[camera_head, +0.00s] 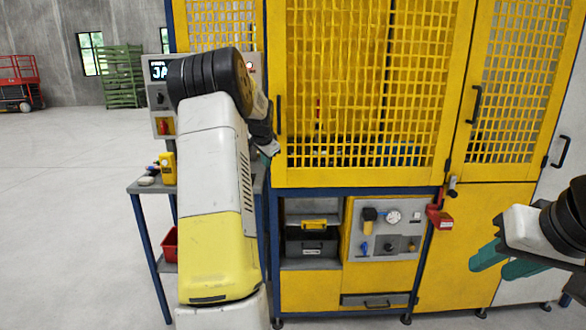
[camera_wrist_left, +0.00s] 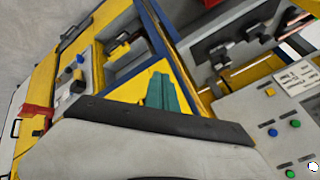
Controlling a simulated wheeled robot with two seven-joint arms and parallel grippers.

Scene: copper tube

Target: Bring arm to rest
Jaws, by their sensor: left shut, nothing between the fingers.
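My left arm rises through the left-centre of the head view, and its teal-tipped left gripper (camera_head: 268,151) is beside the left edge of the yellow mesh cage. In the left wrist view the teal fingers (camera_wrist_left: 165,93) are together with nothing between them. My right gripper (camera_head: 508,264) comes in at the right edge of the head view. Its two teal fingers are apart and empty, in front of the lower yellow panel.
The yellow mesh cage (camera_head: 350,178) stands close in front, its doors closed. A control panel (camera_head: 161,98) is partly hidden behind my left arm. A side table (camera_head: 146,188) holds small items. Open floor (camera_head: 70,220) lies to the left.

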